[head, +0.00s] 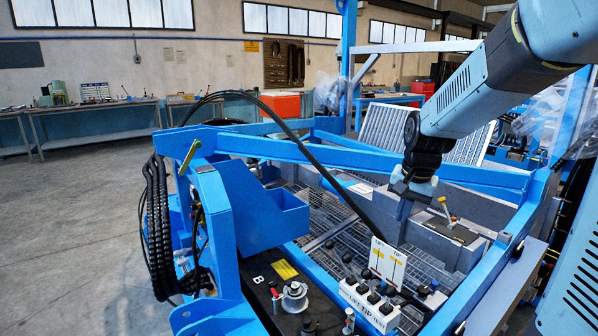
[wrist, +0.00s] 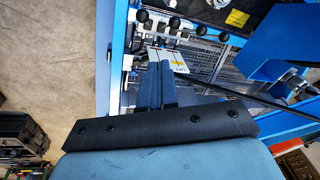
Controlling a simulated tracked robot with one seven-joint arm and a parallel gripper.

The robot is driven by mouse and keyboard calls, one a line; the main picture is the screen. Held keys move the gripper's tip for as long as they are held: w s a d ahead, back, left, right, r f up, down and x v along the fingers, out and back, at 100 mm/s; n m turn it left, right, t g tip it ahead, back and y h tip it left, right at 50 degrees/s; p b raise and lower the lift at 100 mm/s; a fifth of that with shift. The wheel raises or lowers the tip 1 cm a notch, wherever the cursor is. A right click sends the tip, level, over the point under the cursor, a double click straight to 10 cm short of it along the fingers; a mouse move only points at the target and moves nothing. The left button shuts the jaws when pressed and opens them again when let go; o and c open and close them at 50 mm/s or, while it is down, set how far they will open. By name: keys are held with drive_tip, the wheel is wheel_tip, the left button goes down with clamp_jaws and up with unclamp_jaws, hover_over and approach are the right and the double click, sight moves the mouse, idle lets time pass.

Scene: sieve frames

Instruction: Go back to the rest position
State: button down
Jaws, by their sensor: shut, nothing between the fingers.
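My gripper (head: 403,212) hangs at the end of my arm, pointing down over the blue machine frame (head: 300,152) in the head view. In the wrist view, the fingers of my gripper (wrist: 158,72) lie together with nothing between them. Beyond the fingertips is a white panel with yellow labels, marked LIFT and TIP in the head view (head: 387,262). I cannot tell the exact gap between fingers and panel.
A control box with several black knobs (head: 368,304) stands below the panel. A black hose (head: 318,165) arches across the frame. Wire mesh (head: 330,232) lies inside it. A lever with a yellow grip (head: 446,209) stands right of my gripper. Open floor (head: 80,230) is at left.

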drive_tip(key=s+r+n+t, duration=0.1)
drive_tip(key=s+r+n, duration=0.2)
drive_tip(key=s, duration=0.7)
drive_tip(key=s+a+r+n+t, duration=0.1)
drive_tip(key=s+r+n+t, duration=0.1)
drive_tip(key=s, duration=0.8)
wheel_tip(320, 180, up, 3)
drive_tip(key=shift+s+f+n, duration=0.15)
drive_tip(key=shift+f+n, duration=0.05)
drive_tip(key=shift+n, duration=0.3)
drive_tip(key=c, duration=1.8)
unclamp_jaws()
